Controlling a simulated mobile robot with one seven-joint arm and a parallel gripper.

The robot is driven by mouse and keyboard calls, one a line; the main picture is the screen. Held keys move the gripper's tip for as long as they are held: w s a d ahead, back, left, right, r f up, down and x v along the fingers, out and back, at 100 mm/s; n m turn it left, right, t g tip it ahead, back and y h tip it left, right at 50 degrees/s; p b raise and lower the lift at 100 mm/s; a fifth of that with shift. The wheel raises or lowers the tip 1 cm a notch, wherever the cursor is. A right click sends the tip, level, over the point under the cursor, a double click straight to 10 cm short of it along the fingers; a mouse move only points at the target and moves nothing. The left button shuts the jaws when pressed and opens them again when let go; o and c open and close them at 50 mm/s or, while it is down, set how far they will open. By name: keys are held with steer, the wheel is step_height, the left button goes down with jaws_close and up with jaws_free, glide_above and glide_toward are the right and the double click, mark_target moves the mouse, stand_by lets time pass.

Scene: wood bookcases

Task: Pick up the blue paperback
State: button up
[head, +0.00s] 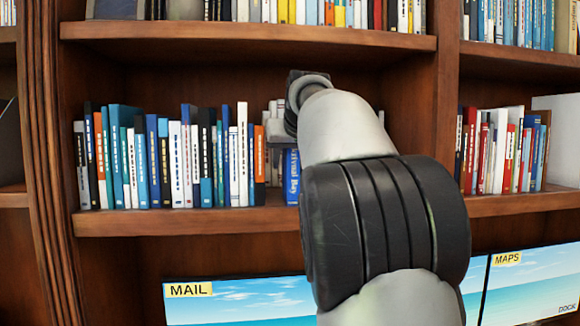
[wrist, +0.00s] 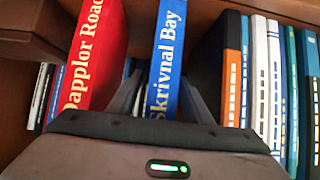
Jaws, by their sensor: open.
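The blue paperback (head: 291,182), with "Skrivnal Bay" on its spine, stands on the middle shelf, partly hidden by my arm in the head view. In the wrist view the blue paperback (wrist: 166,50) stands upright in the middle. My gripper (wrist: 160,88) is open, with one finger on each side of the blue spine. I cannot tell whether either finger touches it. In the head view my gripper is mostly hidden behind my wrist.
A red book (wrist: 97,45), "Dapplor Road", stands close to the left finger in the wrist view. A black and orange book (wrist: 222,65) is to the right. A row of books (head: 165,160) fills the shelf's left part. The shelf board (head: 400,28) is above.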

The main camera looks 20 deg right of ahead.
jaws_close()
steer(key=shift+r, duration=0.1)
steer(key=shift+r, duration=0.1)
